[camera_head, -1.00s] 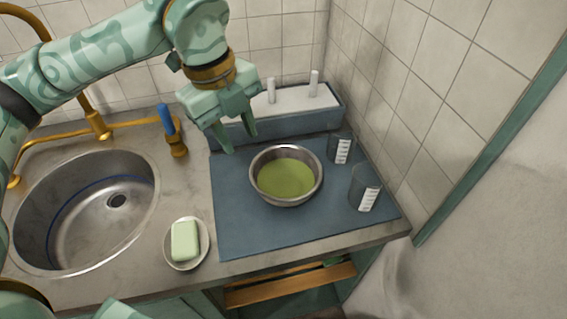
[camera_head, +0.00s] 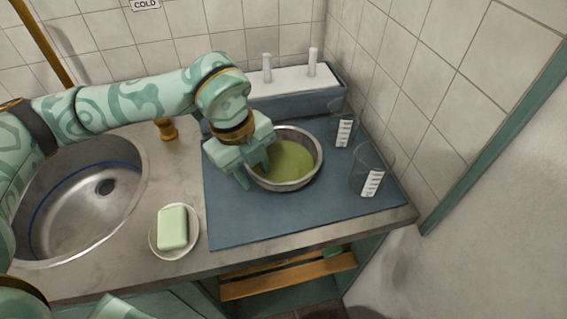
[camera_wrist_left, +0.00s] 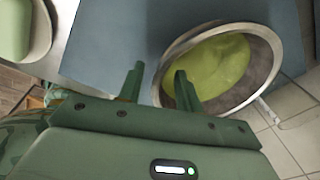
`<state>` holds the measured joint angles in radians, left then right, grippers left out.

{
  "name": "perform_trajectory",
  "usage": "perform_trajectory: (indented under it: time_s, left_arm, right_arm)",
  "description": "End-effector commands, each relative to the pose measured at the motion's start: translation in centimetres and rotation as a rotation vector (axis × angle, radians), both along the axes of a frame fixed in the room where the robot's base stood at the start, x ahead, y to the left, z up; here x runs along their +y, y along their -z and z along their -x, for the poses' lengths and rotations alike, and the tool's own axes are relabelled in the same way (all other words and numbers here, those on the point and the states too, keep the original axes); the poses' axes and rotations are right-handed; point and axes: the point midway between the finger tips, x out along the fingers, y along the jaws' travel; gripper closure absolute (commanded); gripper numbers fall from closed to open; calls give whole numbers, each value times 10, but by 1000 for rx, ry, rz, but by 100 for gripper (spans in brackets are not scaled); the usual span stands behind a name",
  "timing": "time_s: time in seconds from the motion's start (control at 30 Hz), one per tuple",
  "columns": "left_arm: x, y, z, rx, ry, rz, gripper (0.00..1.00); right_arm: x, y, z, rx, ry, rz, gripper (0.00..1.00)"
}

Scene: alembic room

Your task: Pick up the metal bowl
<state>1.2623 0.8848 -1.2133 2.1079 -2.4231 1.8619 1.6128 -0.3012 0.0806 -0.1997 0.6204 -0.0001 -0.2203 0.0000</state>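The metal bowl (camera_head: 314,160) stands upright on the blue-grey mat and holds something green. It also shows in the left wrist view (camera_wrist_left: 266,75). My left gripper (camera_head: 256,175) is at the bowl's left rim, pointing down. In the left wrist view the two fingers (camera_wrist_left: 157,78) are apart, with the near rim of the bowl between them. One finger is outside the wall and the other is over the inside. I see no clear contact with the rim. My right gripper is not in view.
The mat (camera_head: 235,225) lies on the counter. Two glass beakers (camera_head: 342,130) (camera_head: 368,172) stand right of the bowl, near the tiled wall. A trough with white top (camera_head: 295,88) is behind. A soap dish (camera_head: 190,243) with soap (camera_head: 172,228) and the sink (camera_head: 75,220) lie left.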

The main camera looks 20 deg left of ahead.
Motion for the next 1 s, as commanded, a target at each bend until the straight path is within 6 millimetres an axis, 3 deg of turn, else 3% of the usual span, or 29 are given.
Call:
perform_trajectory:
  time_s: [0.23, 0.37, 0.77, 1.0]
  left_arm:
    - [-1, 4, -1, -2, 1, 1, 65]
    - [-1, 4, -1, -2, 1, 1, 100]
    - [-1, 2, 0, 0, 0, 0, 100]
    - [-1, -32, -1, -6, 1, 1, 100]
  right_arm:
    - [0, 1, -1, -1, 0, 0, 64]
    - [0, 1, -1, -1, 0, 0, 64]
    - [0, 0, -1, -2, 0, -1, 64]
    - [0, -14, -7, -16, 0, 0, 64]
